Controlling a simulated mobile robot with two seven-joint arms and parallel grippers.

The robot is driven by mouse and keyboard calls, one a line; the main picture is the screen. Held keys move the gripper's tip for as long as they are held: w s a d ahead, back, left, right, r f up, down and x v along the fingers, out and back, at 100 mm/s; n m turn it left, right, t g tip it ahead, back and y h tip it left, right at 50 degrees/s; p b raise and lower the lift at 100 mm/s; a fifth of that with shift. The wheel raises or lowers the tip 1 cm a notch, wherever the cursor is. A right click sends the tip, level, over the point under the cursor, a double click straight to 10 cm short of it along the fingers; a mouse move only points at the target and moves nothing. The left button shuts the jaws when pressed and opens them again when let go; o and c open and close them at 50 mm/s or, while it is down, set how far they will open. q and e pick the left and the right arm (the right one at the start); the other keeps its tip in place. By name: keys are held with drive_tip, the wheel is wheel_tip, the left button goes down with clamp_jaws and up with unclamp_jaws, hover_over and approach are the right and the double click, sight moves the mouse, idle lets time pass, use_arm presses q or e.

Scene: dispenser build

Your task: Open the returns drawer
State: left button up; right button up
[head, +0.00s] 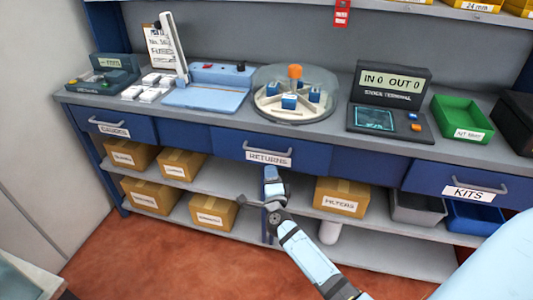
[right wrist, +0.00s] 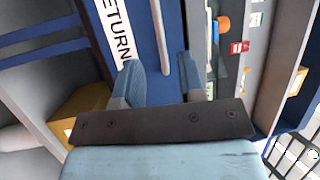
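The returns drawer (head: 228,145) is a blue front under the middle of the counter, flush with its neighbours, so it looks shut. It has a grey bar handle (head: 268,150) and a white RETURNS label (head: 268,158). My right gripper (head: 271,174) is just in front of and below the label. In the right wrist view its two fingers (right wrist: 163,82) are apart with nothing between them that they grip. The handle (right wrist: 159,35) shows ahead, lined up with the gap between the fingers. The label (right wrist: 113,28) is to the left of it. My left gripper is not in view.
Another drawer, labelled KITS (head: 430,180), is at the right, and one more (head: 90,119) is at the far left. Cardboard boxes (head: 342,196) stand on the shelf below. A round dispenser (head: 296,90) and a terminal (head: 391,100) stand on the counter. The red floor in front is clear.

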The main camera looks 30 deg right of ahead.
sight(267, 151)
drive_tip(key=b+x, duration=0.1)
drive_tip(key=x, duration=0.9)
drive_tip(key=shift+w+d, duration=0.1)
drive_tip(key=shift+w, duration=0.05)
clamp_jaws()
